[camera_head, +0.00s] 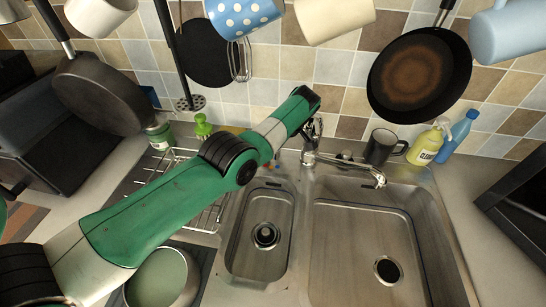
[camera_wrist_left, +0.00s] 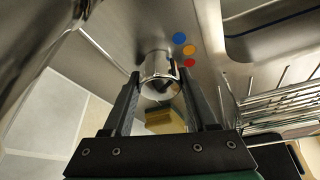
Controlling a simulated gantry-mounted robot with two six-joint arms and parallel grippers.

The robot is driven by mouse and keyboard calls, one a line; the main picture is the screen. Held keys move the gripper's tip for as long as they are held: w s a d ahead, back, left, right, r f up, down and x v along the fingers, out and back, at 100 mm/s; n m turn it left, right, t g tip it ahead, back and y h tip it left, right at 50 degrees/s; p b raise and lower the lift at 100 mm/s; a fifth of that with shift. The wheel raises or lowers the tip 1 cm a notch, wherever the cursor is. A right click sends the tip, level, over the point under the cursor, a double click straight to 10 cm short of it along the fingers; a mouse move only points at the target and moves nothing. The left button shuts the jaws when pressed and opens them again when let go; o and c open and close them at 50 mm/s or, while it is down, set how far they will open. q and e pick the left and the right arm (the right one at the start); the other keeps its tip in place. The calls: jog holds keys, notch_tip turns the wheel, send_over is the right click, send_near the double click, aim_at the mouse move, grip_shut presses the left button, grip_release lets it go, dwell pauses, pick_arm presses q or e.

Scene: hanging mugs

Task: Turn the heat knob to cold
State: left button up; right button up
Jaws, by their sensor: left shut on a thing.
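The heat knob (camera_wrist_left: 154,64) is a shiny metal cylinder at the sink in the left wrist view. Blue, orange and red dots (camera_wrist_left: 188,50) sit on the steel just to its right. My left gripper (camera_wrist_left: 159,82) has one black finger on each side of the knob and is shut on it. In the head view my green left arm reaches to the back of the sink by the chrome faucet (camera_head: 311,140); the fingers and the knob cannot be made out there. My right gripper is not in view.
A dark mug (camera_head: 380,147), a yellow soap bottle (camera_head: 427,145) and a blue bottle (camera_head: 463,135) stand right of the faucet. Pans and mugs hang above, including a black pan (camera_head: 420,75). A wire dish rack (camera_head: 205,215) lies under my arm. The right basin (camera_head: 350,260) is empty.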

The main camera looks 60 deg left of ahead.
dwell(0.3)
pick_arm(q)
jog(key=o, duration=1.4)
jog(key=shift+c, duration=0.2)
